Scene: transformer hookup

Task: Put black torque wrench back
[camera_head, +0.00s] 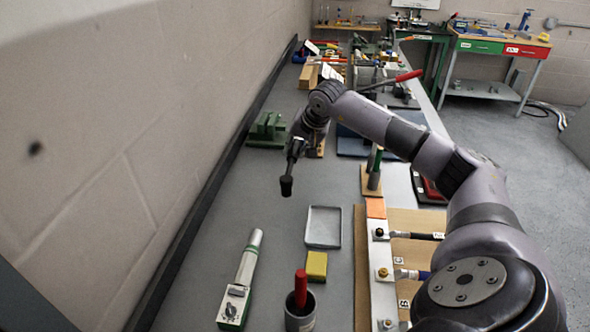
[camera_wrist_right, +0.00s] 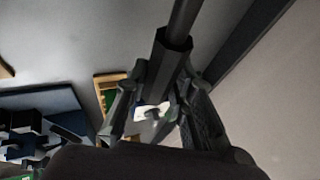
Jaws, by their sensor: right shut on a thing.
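The black torque wrench (camera_head: 287,184) hangs steeply from my right gripper (camera_head: 297,146), with its thicker dark end lowest. It is above the bench, left of the arm. In the right wrist view, the black shaft and wider faceted collar (camera_wrist_right: 173,52) run up out of the fingers of the right gripper (camera_wrist_right: 160,108), which is shut on it. The gripped part is mostly hidden by the fingers. I cannot make out an empty place for the wrench. My left gripper is not in view.
A grey tray (camera_head: 323,228), yellow block (camera_head: 316,264), grey cup (camera_head: 300,318) with a red handle and silver-tubed green device (camera_head: 247,265) stand below. A green fixture (camera_head: 267,131) is near the wall. The bolted metal bar (camera_head: 381,291) lies right. The left-middle bench (camera_head: 225,200) is clear.

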